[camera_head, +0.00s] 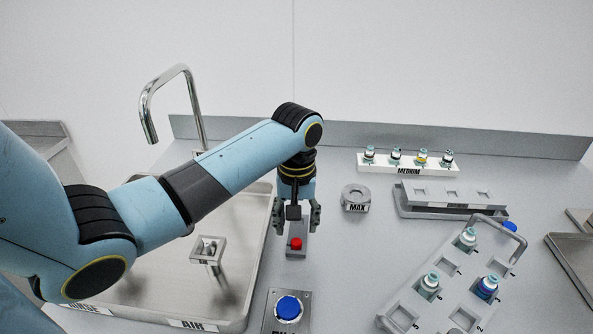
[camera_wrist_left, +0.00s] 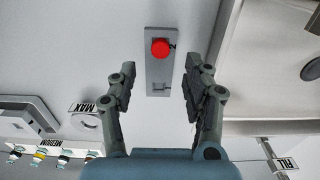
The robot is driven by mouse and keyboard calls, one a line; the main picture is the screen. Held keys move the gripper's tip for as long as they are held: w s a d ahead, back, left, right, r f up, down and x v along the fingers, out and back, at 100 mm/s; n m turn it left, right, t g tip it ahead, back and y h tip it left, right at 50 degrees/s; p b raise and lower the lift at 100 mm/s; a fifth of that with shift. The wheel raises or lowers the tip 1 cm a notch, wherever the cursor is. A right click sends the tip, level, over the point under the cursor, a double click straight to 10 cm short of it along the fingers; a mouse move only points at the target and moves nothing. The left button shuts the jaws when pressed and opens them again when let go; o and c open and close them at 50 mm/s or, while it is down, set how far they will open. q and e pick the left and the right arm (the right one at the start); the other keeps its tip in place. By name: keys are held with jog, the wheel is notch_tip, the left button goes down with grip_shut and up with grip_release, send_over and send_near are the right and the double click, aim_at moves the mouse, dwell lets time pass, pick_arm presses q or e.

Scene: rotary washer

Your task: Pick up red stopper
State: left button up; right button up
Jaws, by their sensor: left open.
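The red stopper (camera_head: 296,243) sits on a small grey plate (camera_head: 297,252) on the counter, just right of the sink. In the left wrist view the red stopper (camera_wrist_left: 161,47) is at the upper end of the narrow plate (camera_wrist_left: 158,80), ahead of the fingertips. My left gripper (camera_head: 297,217) points down above the plate, with its fingers spread to either side. In the wrist view the left gripper (camera_wrist_left: 160,75) is open and empty, with the plate between its fingers. My right gripper is not in view.
A metal sink (camera_head: 150,285) lies left. A blue button (camera_head: 288,307) is in front. The MAX holder (camera_head: 356,198), MEDIUM rack (camera_head: 408,168) with several vials, an empty-slotted rack (camera_head: 450,200) and a handled carrier (camera_head: 455,292) with bottles stand right. A tap (camera_head: 185,95) rises behind my arm.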

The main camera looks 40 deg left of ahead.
aim_at(296, 241)
pick_arm(q)
jog(key=f, duration=0.4)
jog(key=shift+s+d, duration=0.2)
jog(key=shift+f, duration=0.5)
jog(key=c, duration=0.6)
jog(key=shift+c, duration=1.2)
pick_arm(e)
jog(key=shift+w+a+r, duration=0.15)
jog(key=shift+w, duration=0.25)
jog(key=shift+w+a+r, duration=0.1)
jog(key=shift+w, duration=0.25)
